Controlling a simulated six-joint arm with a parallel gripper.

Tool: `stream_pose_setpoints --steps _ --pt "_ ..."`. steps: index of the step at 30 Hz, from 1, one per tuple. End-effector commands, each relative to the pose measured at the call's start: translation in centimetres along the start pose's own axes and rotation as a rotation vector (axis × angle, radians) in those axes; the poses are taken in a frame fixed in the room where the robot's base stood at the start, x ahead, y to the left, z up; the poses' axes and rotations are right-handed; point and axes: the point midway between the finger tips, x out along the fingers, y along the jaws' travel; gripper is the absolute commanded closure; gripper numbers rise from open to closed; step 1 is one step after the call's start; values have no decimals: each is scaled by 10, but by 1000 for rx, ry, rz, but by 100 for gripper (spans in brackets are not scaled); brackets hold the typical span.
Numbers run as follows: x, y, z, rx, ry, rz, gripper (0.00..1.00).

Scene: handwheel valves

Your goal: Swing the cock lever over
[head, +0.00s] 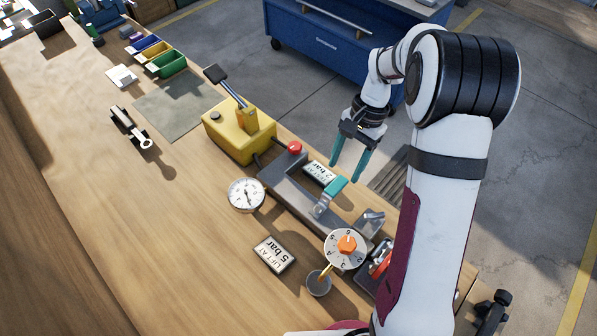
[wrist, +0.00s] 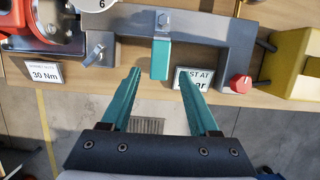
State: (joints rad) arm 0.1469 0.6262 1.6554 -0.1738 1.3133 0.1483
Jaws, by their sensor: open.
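The cock lever (head: 330,196) has a teal grip and a short metal arm, and sits on the grey metal manifold (head: 290,192) on the bench. In the wrist view its teal grip (wrist: 160,60) points toward me, just ahead of the fingertips and lined up between them. My gripper (head: 348,172) has teal fingers, pointing down, open and empty, beside the lever at the bench edge. In the wrist view the gripper (wrist: 162,78) shows a clear gap between its fingers, and neither finger visibly touches the lever.
A red knob (head: 295,147), a yellow pump box (head: 238,130), a pressure gauge (head: 246,195) and a numbered dial (head: 345,248) with an orange knob stand nearby. A "TEST AT 2 bar" sign (head: 319,173) lies beside the lever.

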Motion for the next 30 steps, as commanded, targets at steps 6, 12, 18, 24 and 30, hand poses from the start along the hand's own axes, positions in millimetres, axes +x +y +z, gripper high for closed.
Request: stream_pose_setpoints --steps 6,12,18,24,30 --pt "26 0 0 0 -1 1 39" --pt "49 0 0 1 0 1 39" --pt "50 0 0 1 1 0 39" --pt "50 0 0 0 1 0 51" --pt "49 0 0 0 1 0 87"
